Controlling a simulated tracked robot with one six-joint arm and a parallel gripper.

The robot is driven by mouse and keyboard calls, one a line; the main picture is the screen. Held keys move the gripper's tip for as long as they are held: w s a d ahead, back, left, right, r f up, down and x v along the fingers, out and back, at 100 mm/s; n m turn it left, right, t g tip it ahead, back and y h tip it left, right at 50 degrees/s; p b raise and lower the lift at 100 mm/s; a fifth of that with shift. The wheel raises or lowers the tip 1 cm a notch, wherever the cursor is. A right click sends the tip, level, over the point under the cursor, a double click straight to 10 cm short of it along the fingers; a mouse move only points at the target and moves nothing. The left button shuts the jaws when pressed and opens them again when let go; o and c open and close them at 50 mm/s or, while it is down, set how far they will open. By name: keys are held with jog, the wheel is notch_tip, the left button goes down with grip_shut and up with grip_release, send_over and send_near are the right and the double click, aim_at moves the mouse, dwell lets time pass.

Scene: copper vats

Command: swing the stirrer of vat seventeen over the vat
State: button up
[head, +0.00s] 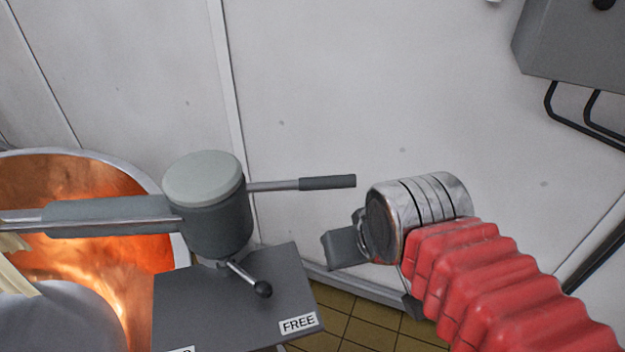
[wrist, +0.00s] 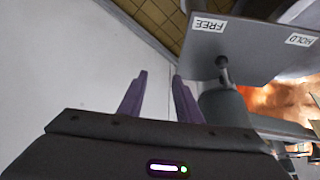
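A grey stirrer post (head: 207,215) with a pale green cap stands beside a copper vat (head: 75,175). Its stirrer arm (head: 110,212) reaches left, across the vat's opening in the head view. A push handle (head: 327,183) with a dark grip sticks out right from the post. A small lever with a black knob (head: 263,289) points toward the FREE label; the knob also shows in the wrist view (wrist: 222,62). My gripper (wrist: 160,75) is open and empty. In the head view my gripper (head: 345,248) is right of the post, below the handle in the picture. No vat number is readable.
A grey plate (head: 220,312) under the post carries FREE (head: 298,324) and, in the wrist view, HOLD (wrist: 300,40) labels. A pale wall (head: 420,110) stands behind. A grey box (head: 575,50) with black bars is at upper right. Tiled floor (head: 365,325) shows below.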

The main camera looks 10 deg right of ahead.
jog(key=shift+o, duration=0.6)
jog(key=w+d+f+m+g+y, duration=0.6)
jog(key=w+d+f+m+y, duration=0.25)
jog(key=f+m, duration=0.4)
jog(key=w+d+r+m+t+y, duration=0.3)
jog(key=w+r+m+y, duration=0.5)
jog(key=r, duration=0.4)
jog(key=shift+d+m+y, duration=0.2)
jog(key=shift+m+y, duration=0.45)
jog(key=shift+m, duration=0.1)
jog(key=shift+a, duration=0.1)
